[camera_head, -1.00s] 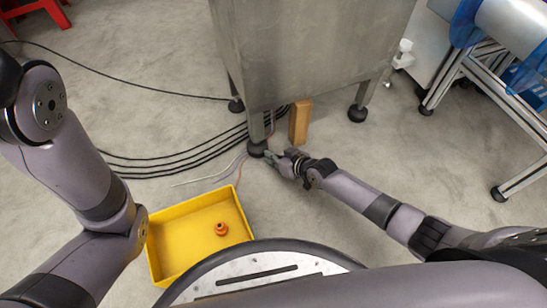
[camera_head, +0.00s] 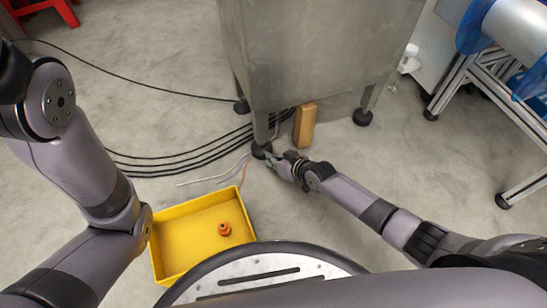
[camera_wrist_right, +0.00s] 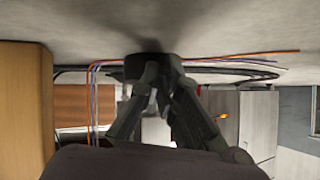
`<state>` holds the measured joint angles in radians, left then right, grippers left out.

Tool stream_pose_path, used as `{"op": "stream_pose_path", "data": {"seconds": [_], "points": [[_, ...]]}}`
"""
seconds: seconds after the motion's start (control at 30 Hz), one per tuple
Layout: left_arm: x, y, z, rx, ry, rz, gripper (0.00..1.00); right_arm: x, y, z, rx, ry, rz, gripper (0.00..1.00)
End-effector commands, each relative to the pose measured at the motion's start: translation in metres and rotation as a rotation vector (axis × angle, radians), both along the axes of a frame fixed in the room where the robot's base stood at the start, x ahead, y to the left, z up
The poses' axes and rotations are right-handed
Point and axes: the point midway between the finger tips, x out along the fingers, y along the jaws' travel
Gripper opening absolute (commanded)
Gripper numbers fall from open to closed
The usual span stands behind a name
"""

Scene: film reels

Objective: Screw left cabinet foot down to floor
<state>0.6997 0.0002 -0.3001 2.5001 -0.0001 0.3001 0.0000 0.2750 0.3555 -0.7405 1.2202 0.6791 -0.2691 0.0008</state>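The left cabinet foot (camera_head: 260,151) is a dark round foot under the near leg of the grey metal cabinet (camera_head: 310,55). My right gripper (camera_head: 271,157) is low by the floor at this foot. In the right wrist view, which shows the floor at the top, the foot (camera_wrist_right: 135,66) sits against the floor, behind the fingertips. My right gripper (camera_wrist_right: 161,75) has its fingers drawn close together on the foot; the contact itself is dark and partly hidden. My left arm reaches down at the left, and its gripper is out of the picture.
A wooden block (camera_head: 305,125) stands upright under the cabinet, right of the foot. Cables (camera_head: 190,155) run along the floor on the left. A yellow tray (camera_head: 190,212) holding an orange part (camera_head: 224,229) lies in front. Another cabinet foot (camera_head: 362,117) is farther right.

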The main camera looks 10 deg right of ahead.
Motion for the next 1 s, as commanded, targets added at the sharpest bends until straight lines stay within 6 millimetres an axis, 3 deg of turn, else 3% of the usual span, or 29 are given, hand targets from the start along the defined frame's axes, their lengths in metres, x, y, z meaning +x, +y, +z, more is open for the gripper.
{"op": "stream_pose_path", "data": {"seconds": [0.33, 0.63, 1.0], "points": [[0.000, 0.000, 0.002, 0.000, 0.000, 0.000, 0.40, 0.006, 0.014, 0.005, 0.005, -0.012, 0.002, 0.00], [0.000, 0.000, 0.003, 0.000, 0.000, 0.000, 0.40, 0.006, 0.014, 0.005, 0.005, -0.014, -0.003, 0.00], [0.000, 0.000, 0.029, 0.000, 0.000, 0.000, 0.40, -0.023, 0.020, 0.006, 0.005, -0.010, -0.002, 0.00]]}}
